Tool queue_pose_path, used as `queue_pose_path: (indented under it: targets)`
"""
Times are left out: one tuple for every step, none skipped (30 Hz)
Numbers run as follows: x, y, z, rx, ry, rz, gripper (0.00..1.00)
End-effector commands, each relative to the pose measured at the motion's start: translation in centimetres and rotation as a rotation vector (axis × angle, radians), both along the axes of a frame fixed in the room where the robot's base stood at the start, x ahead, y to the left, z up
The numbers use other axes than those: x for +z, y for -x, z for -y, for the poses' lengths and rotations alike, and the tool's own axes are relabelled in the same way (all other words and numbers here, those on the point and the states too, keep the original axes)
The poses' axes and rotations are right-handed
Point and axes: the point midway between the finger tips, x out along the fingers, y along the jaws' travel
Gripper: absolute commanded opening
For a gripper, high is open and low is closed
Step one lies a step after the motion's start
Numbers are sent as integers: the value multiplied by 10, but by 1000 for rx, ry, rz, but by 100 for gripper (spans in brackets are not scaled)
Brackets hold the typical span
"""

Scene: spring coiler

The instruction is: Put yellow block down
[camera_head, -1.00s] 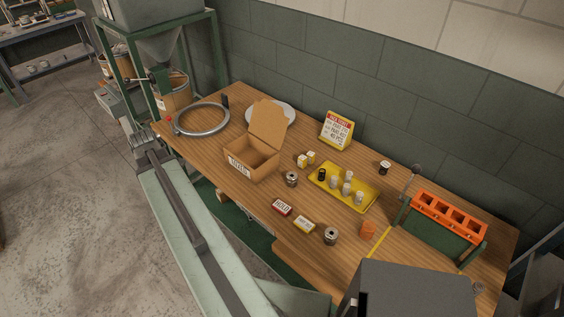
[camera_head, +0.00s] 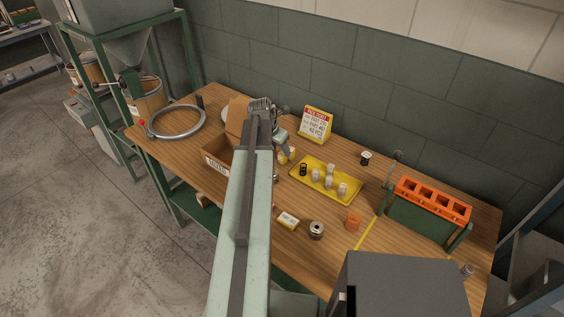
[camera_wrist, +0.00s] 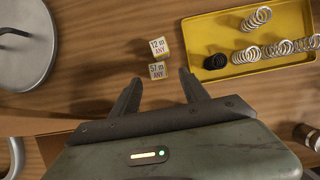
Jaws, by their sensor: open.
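Two small blocks with yellow sides and white printed faces lie close together on the wooden table. In the wrist view the farther one, marked "12 m ANY" (camera_wrist: 159,47), sits just beyond the nearer one, marked "57 m ANY" (camera_wrist: 157,70). In the head view the yellow blocks (camera_head: 287,155) are partly hidden by my arm. My gripper (camera_wrist: 160,78) is open and empty. Its fingertips point towards the blocks, one to each side of the nearer block. I cannot tell its height above the table.
A yellow tray (camera_head: 318,192) with springs and a dark piece stands right of the blocks. An open cardboard box (camera_head: 216,165) is to the left, partly behind my arm. A sign (camera_head: 316,124) stands behind. A round metal disc (camera_wrist: 24,75) lies left in the wrist view.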

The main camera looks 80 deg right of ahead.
Motion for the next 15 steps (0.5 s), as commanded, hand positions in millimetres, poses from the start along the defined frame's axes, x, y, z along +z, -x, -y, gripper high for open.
queue_pose_path:
  targets:
    - [-11,1,3,0,0,0,53]
    - [-11,1,3,0,0,0,53]
    - [-10,1,3,0,-1,0,53]
    - [-9,1,3,0,-1,0,53]
    - [-10,1,3,0,0,1,53]
    - [-12,1,4,0,0,1,53]
    - [-16,1,5,0,0,1,53]
    - [-20,2,7,-1,0,2,53]
    - [-26,2,10,-1,0,2,53]
    - [-31,3,12,-1,0,2,53]
    - [-37,4,15,-1,0,2,53]
    - [-44,5,18,-1,0,2,53]
    - [-49,6,20,-1,-1,2,53]
    - [-53,7,21,-1,-1,2,53]
    - [-57,8,22,-1,-1,2,53]
